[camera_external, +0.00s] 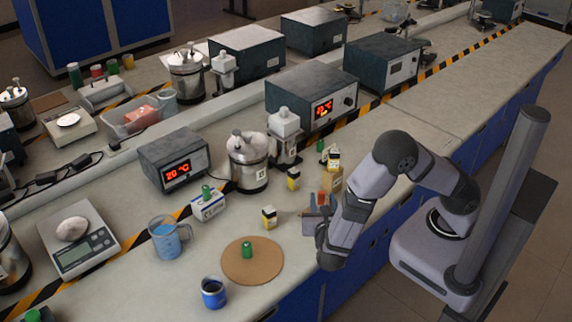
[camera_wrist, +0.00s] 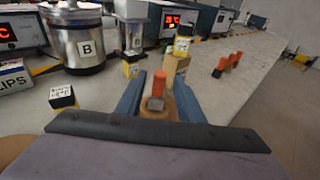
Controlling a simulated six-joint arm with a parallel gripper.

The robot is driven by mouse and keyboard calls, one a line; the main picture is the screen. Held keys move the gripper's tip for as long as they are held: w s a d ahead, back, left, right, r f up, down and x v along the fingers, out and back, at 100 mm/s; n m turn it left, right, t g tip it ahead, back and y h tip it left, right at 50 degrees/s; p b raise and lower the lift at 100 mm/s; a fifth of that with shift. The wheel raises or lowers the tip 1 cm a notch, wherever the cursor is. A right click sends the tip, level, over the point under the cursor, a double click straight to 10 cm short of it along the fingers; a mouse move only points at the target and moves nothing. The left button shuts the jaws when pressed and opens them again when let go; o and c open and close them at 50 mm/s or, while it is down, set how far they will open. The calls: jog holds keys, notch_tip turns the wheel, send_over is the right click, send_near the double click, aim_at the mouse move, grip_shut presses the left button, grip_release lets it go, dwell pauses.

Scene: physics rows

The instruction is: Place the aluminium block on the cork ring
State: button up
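The cork piece (camera_external: 268,274) lies flat near the front edge of the bench as a round tan disc, with a small green-topped piece (camera_external: 247,250) standing on it. My gripper (camera_external: 318,215) is low over the bench, to the right of the cork. In the wrist view its two blue fingers (camera_wrist: 158,95) are apart. Between them is a small grey block (camera_wrist: 155,103), apparently the aluminium block, with an orange piece (camera_wrist: 158,84) right behind or on it. Gaps show beside them. I cannot tell whether the grey block and orange piece are joined.
A tan block (camera_external: 332,179) with a yellow-black box on it stands beyond my gripper. Another yellow-black box (camera_external: 269,218) stands between gripper and cork. A blue cup (camera_external: 213,292) and a jug (camera_external: 165,240) stand left of the cork. Steel pots and instruments line the back.

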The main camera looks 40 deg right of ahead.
jog(key=b+v, duration=0.2)
jog(key=v, duration=0.9)
